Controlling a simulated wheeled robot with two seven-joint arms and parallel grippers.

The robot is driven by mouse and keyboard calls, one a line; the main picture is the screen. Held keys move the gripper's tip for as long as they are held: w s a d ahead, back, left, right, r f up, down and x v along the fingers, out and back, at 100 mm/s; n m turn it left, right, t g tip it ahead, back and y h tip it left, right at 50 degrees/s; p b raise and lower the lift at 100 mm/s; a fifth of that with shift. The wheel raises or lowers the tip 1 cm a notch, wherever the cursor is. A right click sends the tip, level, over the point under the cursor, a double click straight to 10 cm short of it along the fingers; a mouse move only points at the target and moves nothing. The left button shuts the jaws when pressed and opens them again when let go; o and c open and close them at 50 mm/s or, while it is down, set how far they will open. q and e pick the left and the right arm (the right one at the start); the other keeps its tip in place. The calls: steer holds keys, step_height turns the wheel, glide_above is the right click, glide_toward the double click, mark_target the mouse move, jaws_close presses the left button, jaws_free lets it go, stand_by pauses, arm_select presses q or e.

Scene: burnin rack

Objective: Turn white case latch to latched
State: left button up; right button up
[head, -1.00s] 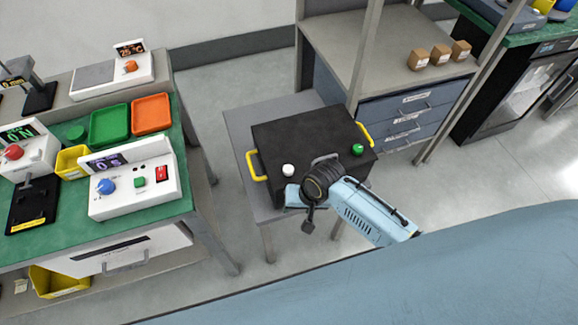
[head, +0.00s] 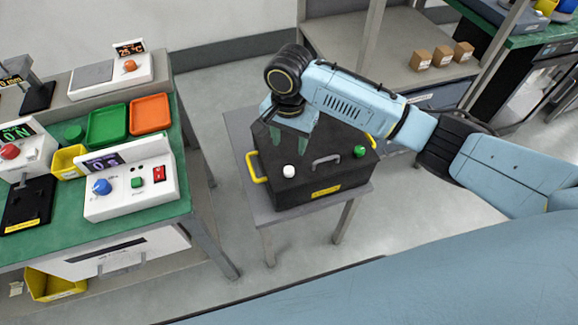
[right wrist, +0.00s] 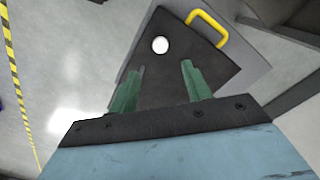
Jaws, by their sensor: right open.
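The white case latch is a round white knob (head: 289,171) on the top left part of the black case (head: 335,196); it also shows in the right wrist view (right wrist: 160,45). Any pointer mark on it is too small to see. My right gripper (head: 288,150) is above the back left part of the case, with its green fingers pointing down. It is open and empty, apart from the white knob. In the right wrist view the knob lies beyond the gap between the fingertips (right wrist: 161,80). My left gripper is out of view.
The case also has a green knob (head: 360,151), a grey top handle (head: 326,160) and yellow side handles (head: 257,168). It stands on a small grey table (head: 238,128). A green-topped bench (head: 150,205) with instruments stands at the left, with clear floor between.

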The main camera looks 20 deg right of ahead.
mark_target(289, 170)
step_height(289, 170, down, 10)
steer(key=shift+r+b, duration=0.1)
steer(key=shift+b, duration=1.05)
steer(key=shift+f, duration=0.5)
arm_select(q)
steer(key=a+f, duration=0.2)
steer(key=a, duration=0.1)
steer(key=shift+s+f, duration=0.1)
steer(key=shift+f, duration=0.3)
